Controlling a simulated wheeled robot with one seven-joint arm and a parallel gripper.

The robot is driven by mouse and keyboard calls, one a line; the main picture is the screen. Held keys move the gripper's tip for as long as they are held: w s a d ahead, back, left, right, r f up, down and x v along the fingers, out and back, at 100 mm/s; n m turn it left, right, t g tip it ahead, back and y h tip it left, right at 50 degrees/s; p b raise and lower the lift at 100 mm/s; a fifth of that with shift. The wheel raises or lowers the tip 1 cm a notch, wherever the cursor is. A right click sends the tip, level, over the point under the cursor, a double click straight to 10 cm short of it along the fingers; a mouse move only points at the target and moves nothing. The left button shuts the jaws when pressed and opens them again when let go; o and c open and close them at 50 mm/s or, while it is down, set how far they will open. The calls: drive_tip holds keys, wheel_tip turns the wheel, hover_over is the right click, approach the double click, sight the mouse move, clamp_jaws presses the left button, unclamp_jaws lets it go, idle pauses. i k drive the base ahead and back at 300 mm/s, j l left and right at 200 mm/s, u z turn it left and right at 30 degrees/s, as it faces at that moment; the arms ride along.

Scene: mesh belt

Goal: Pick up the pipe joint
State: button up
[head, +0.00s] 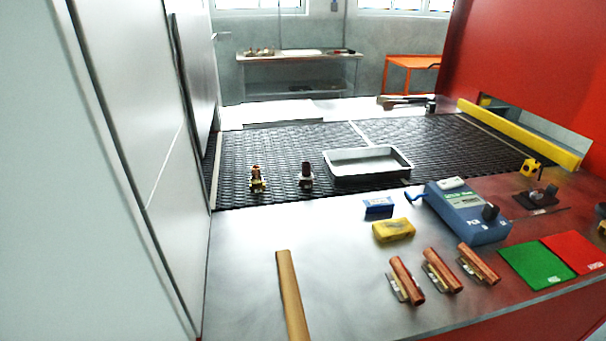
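Two small fittings stand on the black mesh belt (270,150), left of a metal tray. The left one is a brass-coloured fitting (257,179) with a reddish top. The right one is a darker brown fitting (306,174) with a pale band. Both are small in the head view, and I cannot tell for certain which is the pipe joint. They stand apart, with bare belt between them. My gripper is not in view.
The empty metal tray (341,180) sits right of the fittings. A tall grey panel (120,150) bounds the left.

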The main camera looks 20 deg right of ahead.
sight(306, 181)
drive_tip(key=l+u, duration=0.7)
drive_tip(key=u, duration=0.2)
drive_tip(key=l+u, duration=0.3)
drive_tip(key=u, duration=0.15)
drive_tip(key=k+l+u, duration=0.15)
drive_tip(key=l+u, duration=0.15)
drive_tip(key=u, duration=0.15)
drive_tip(key=l+z, duration=0.1)
drive_tip(key=j+z, duration=0.25)
drive_tip(key=i+j, duration=0.05)
